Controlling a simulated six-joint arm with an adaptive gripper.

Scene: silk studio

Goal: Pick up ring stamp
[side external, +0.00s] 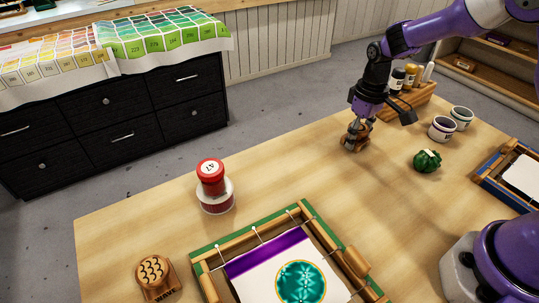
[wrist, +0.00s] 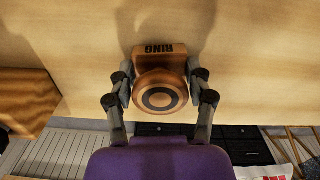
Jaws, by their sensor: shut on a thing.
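The ring stamp (wrist: 160,92) is a wooden block marked RING with a round knob bearing a dark ring. In the wrist view it sits between the two fingers of my gripper (wrist: 161,82), which are shut on its sides. In the side view the ring stamp (side external: 355,136) is at the far part of the table, under my gripper (side external: 358,124). It is at or very near the table top; I cannot tell whether it touches.
A wooden rack with bottles (side external: 407,95), two cups (side external: 442,128) and a dark green lump (side external: 427,160) stand right of my gripper. A wave stamp (side external: 157,277), a red-topped stamp (side external: 211,178) and a green-edged frame (side external: 222,252) are nearer. The table's middle is clear.

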